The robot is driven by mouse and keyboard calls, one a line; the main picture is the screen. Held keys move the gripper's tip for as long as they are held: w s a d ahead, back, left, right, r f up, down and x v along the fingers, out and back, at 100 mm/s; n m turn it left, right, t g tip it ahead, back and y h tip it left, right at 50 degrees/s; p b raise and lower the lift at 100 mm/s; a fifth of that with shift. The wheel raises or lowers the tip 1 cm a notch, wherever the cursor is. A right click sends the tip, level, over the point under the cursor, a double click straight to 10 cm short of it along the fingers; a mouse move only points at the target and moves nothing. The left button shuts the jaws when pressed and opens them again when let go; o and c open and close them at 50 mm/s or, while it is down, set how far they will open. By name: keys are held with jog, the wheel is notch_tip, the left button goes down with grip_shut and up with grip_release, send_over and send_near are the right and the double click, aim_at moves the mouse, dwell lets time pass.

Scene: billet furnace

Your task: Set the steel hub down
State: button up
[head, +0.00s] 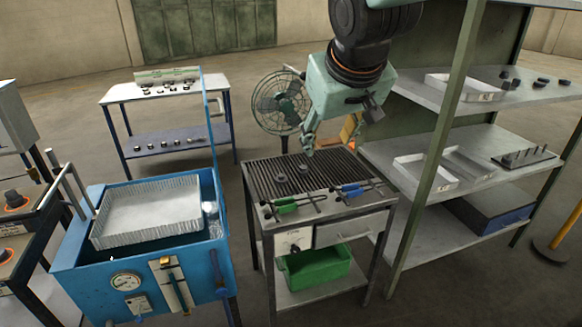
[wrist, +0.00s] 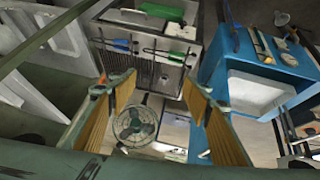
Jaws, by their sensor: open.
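Two small dark round parts sit on the slatted top of the grey work table (head: 262,178) in the head view. One dark part (head: 281,179) is at left and another (head: 303,169) is nearer my gripper; I cannot tell which is the steel hub. My gripper (head: 329,146) is above the back right of this table, apart from both parts. In the wrist view my gripper (wrist: 146,84) has its two fingers wide apart with nothing between them. The slatted top (wrist: 128,68) shows beyond the fingertips, and no hub is clear there.
Green-handled (head: 286,205) and blue-handled (head: 350,190) tools lie along the table's front. A blue tank with a pale tray (head: 150,213) stands left. A shelf rack (head: 420,188) stands close right, its green post (head: 437,150) upright near the table. A fan (head: 280,102) stands behind.

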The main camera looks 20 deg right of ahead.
jog(key=w+d+f+t, duration=0.1)
jog(key=w+d+f, duration=0.3)
jog(key=w, duration=0.4)
jog(key=w+d+f+n+t+b, duration=0.1)
jog(key=w+d+f, duration=0.25)
jog(key=w, duration=0.55)
jog(key=w+d+f+t, duration=0.1)
jog(key=w+d+f, duration=0.35)
jog(key=w, duration=0.35)
jog(key=w+d+f+t+y, duration=0.15)
jog(key=w+d+f, duration=0.25)
jog(key=w+f, duration=0.6)
jog(key=n+y+b, duration=0.1)
jog(key=y, duration=0.1)
send_near(304, 168)
jog(key=s, duration=0.1)
jog(key=s+t, duration=0.1)
jog(key=shift+s+d+r, duration=0.2)
jog(key=shift+s+r, duration=0.05)
jog(key=shift+s, duration=0.05)
jog(key=b+x, duration=0.1)
jog(key=x, duration=0.7)
jog(key=shift+w+f, duration=0.1)
jog(key=shift+w, duration=0.15)
jog(key=shift+w, duration=0.1)
